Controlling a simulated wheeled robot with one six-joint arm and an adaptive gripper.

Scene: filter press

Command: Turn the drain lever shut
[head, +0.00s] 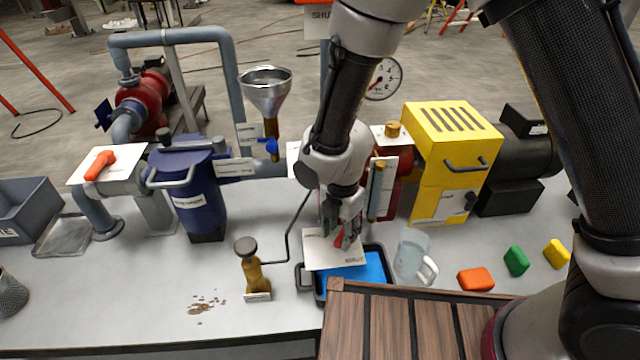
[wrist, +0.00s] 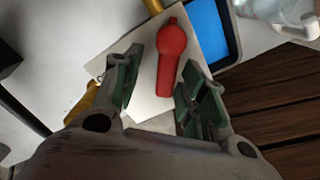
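A red lever (wrist: 171,60) with a rounded end lies over a white plate (wrist: 150,98) in the wrist view. In the head view the red lever (head: 338,240) is mostly hidden by my gripper, above the same white plate (head: 325,256), whose small lettering I cannot read. My gripper (head: 342,222) points down at the lever. In the wrist view its two green-padded fingers (wrist: 158,76) are apart, one on each side of the lever's narrower part. Gaps show between the fingers and the lever, so it is not gripped.
A black tray with blue liquid (head: 375,272) sits beneath the plate, with a clear jug (head: 412,258) to its right. A brass valve (head: 249,265) stands left. An orange lever (head: 99,165) is on another plate far left. A wooden slatted surface (head: 400,325) is in front.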

